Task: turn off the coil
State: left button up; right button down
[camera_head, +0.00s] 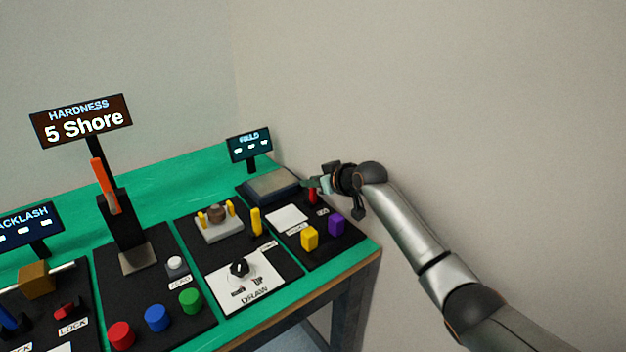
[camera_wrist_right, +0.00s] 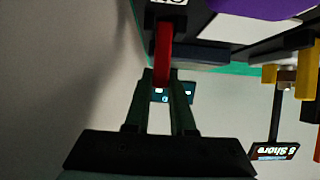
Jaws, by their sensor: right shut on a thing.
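The rightmost station on the green table has a grey-blue plate (camera_head: 271,186) and a small red lever (camera_head: 312,195) at its back right edge. I take this lever to be the coil's switch; its label is too small to read. My right gripper (camera_head: 309,183) reaches in from the right at the lever. In the right wrist view the red lever (camera_wrist_right: 163,48) stands between the two fingertips (camera_wrist_right: 162,78), which are shut on it. My left gripper is not in view.
A yellow block (camera_head: 309,239) and a purple block (camera_head: 336,224) stand near the lever on the same black panel. To the left are a DRAW panel (camera_head: 240,285), colored buttons and a hardness tester reading 5 Shore (camera_head: 84,124). A bare wall is behind.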

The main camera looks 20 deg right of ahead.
jog(key=c, duration=0.8)
grip_release()
jog(key=shift+o, duration=0.2)
jog(key=p+v, duration=0.1)
jog(key=v, duration=1.1)
jog(key=shift+s+p, duration=0.2)
jog(key=shift+p, duration=0.15)
jog(key=shift+s+r, duration=0.1)
